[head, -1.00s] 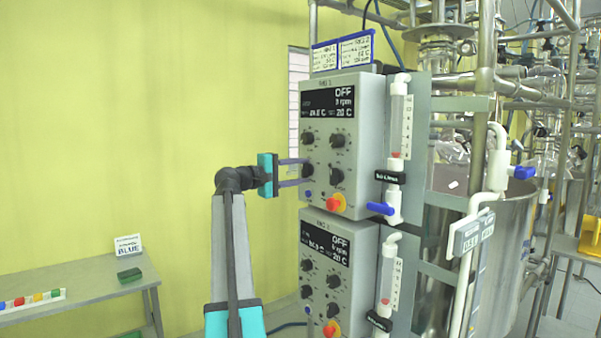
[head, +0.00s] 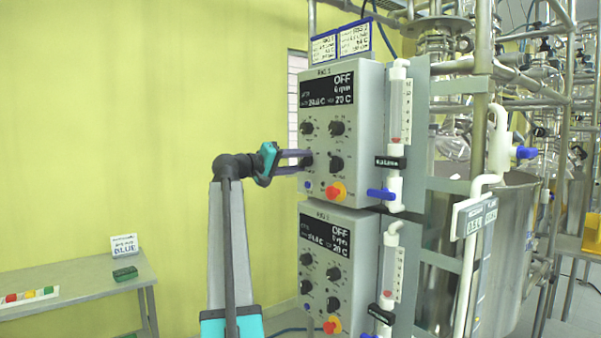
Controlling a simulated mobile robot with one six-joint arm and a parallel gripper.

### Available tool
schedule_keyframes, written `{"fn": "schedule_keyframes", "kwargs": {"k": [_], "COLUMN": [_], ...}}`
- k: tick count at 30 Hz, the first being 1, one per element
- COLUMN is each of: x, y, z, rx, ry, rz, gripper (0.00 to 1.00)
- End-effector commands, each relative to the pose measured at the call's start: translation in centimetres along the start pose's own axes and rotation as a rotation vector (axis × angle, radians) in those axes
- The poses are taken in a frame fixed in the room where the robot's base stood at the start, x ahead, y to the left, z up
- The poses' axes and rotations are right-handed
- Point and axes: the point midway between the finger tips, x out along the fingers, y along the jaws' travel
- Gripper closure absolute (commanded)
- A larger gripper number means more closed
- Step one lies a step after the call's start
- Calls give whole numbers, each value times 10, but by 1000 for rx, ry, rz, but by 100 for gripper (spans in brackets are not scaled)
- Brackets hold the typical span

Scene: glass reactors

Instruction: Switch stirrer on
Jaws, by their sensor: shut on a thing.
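The upper control box (head: 341,182) is a grey panel with a black display (head: 327,90) that reads OFF and 20 C. Several black knobs sit below the display, with a blue button (head: 308,184) and a red-and-yellow emergency button (head: 336,191) near the bottom. My gripper (head: 301,161) reaches in from the left and is shut on the lower left knob (head: 307,160), which its fingers partly hide. The gripper looks rolled. A second, similar control box (head: 338,272) stands below, its display (head: 325,236) also reading OFF.
Flowmeter tubes with a blue valve (head: 381,194) stand right of the boxes. Behind are a steel vessel (head: 510,235) and metal pipe frames. A grey table (head: 90,290) with a sign (head: 125,245) and a green block (head: 125,273) stands at lower left.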

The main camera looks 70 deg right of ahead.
Motion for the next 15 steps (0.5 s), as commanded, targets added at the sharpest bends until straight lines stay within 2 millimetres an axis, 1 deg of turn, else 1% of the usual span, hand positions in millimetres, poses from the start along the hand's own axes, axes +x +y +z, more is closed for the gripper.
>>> {"fn": "schedule_keyframes", "kwargs": {"k": [1, 6, 15], "x": [0, 0, 0], "y": [-4, -4, -2], "z": [2, 2, 1], "rx": [45, 197, 388], "ry": [0, -1, -1], "rz": [0, 1, 0], "gripper": [82, 82, 82]}}
